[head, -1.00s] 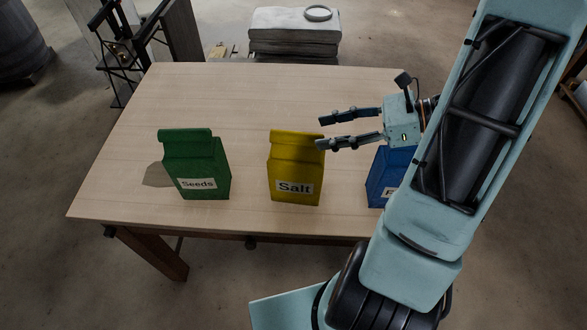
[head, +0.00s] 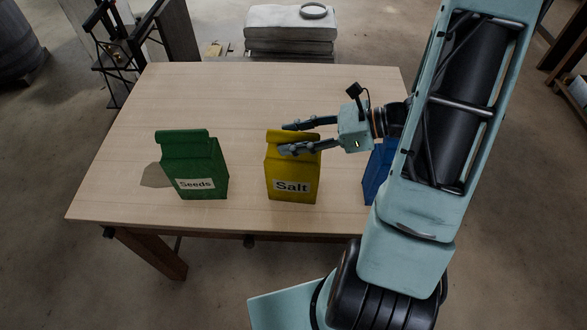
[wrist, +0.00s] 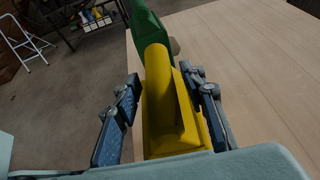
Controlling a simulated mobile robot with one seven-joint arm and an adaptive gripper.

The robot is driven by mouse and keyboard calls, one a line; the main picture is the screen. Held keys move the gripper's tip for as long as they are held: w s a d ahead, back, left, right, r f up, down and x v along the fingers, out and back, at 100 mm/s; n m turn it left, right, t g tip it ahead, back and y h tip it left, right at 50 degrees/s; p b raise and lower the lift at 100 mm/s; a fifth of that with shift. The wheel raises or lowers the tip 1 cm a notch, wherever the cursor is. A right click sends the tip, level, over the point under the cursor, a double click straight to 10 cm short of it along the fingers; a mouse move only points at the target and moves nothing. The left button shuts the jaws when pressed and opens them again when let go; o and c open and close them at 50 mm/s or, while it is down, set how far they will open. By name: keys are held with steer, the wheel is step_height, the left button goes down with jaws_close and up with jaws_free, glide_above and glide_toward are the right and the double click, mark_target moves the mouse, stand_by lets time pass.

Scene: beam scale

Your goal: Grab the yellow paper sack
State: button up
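The yellow paper sack (head: 291,187), labelled "Salt", stands upright in the middle of the wooden table. My gripper (head: 283,138) is at the level of its folded top, coming from the right, with one finger on the near side and one on the far side. In the wrist view my gripper (wrist: 168,95) is open, with the yellow sack (wrist: 160,92) between its fingers. A gap shows at the left finger; the right finger is close to the sack, and I cannot tell whether it touches.
A green "Seeds" sack (head: 195,165) stands left of the yellow one, beyond it in the wrist view (wrist: 146,25). A blue sack (head: 375,175) stands to the right, partly hidden by my arm. The back of the table (head: 230,90) is clear.

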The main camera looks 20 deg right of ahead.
jaws_close()
steer(key=shift+r, duration=0.15)
stand_by(0.4)
